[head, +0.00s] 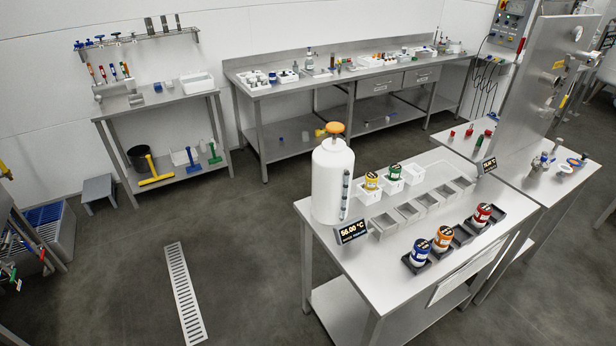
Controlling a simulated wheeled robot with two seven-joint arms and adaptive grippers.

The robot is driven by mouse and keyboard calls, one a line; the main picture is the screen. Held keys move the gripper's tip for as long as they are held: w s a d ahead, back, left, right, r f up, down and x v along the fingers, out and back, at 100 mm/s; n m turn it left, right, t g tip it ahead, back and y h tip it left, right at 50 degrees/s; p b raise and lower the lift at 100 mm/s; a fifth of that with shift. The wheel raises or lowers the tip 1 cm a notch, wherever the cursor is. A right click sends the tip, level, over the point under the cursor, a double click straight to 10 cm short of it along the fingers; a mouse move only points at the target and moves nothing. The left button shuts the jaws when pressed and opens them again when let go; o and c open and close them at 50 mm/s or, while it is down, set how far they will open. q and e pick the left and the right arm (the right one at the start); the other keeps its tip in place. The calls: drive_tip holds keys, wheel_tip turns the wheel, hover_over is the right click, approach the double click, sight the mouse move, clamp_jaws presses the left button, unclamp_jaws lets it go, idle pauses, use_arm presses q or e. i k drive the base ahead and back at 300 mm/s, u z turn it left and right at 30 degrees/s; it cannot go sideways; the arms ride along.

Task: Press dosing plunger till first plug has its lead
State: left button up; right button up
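A white dosing bottle (333,182) stands upright at the left end of the near steel table (372,268). An orange plunger knob (334,128) with a yellow spout sits on its top and looks raised. Nothing touches the knob. I cannot identify a plug or its lead for certain. Blue (420,251), orange (442,239) and red (482,215) labelled jars stand in dark trays along the front. Yellow (371,181) and green (395,172) jars stand at white trays behind. Neither of my grippers is in view.
A display (351,231) reading 56.00 °C stands before the bottle. Empty grey bins (411,211) line the table's middle. A second display (487,166) is at the far right end. Dark cables (484,88) hang below a control panel (511,22).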

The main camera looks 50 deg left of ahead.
sight(335, 128)
drive_tip(key=u, duration=2.6)
drive_tip(key=i, duration=3.8)
drive_tip(key=z, duration=3.95)
